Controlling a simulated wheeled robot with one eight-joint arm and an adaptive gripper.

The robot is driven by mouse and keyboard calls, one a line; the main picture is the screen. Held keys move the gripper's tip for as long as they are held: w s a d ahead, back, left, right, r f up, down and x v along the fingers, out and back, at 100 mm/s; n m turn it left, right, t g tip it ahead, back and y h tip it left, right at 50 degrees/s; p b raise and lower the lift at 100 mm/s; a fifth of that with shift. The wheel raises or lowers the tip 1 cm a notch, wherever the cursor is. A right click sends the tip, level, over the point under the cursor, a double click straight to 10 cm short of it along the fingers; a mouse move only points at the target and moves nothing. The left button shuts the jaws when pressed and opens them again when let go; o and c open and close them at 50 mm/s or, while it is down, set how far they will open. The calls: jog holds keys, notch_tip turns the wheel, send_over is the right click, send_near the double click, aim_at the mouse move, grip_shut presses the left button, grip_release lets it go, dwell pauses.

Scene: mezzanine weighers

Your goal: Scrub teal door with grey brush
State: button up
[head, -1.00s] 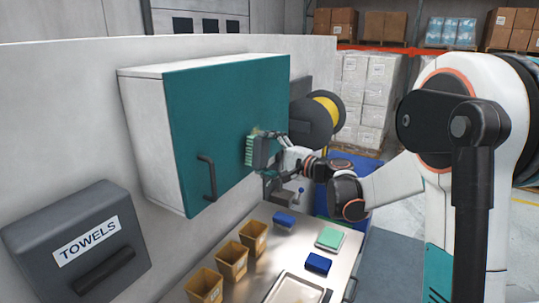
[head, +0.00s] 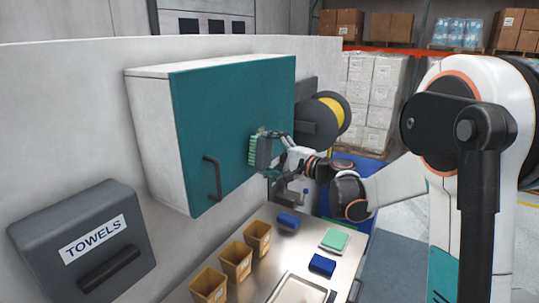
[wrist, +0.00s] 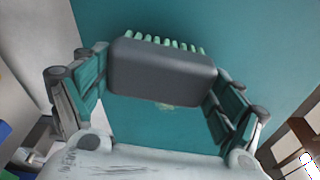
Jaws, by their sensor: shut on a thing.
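The teal door (head: 222,120) is the front of a white wall cabinet and is closed, with a dark handle (head: 212,178) at its lower left. My gripper (wrist: 162,95) is shut on the grey brush (wrist: 162,72), its two fingers on either end of the brush body. The brush has pale green bristles that face the door, and in the head view the brush (head: 262,152) is at the door's lower right. The bristles look to be at the door surface; exact contact is hard to tell. A pale greenish smudge (wrist: 165,105) shows on the door below the brush.
A steel counter (head: 285,258) below holds several tan bins (head: 236,260), blue blocks (head: 321,265), a green-topped item (head: 334,240) and a tray. A towel dispenser (head: 82,240) is at left. A dark reel with yellow (head: 325,118) hangs right of the cabinet.

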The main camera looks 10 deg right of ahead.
jog(key=shift+w+a, duration=0.4)
dwell(0.3)
jog(key=w+d+b, duration=0.2)
jog(key=w+d, duration=0.6)
jog(key=shift+w+d, duration=0.25)
jog(key=shift+w, duration=0.05)
dwell(0.9)
jog(key=shift+s+a+r+b, duration=0.1)
jog(key=shift+s+a+b, duration=0.55)
jog(key=shift+s+a, duration=3.65)
jog(key=shift+r+p, duration=0.8)
jog(key=shift+r, duration=0.45)
jog(key=shift+w+d+b, duration=0.55)
jog(key=shift+w+d, duration=3.75)
jog(key=shift+f, duration=0.1)
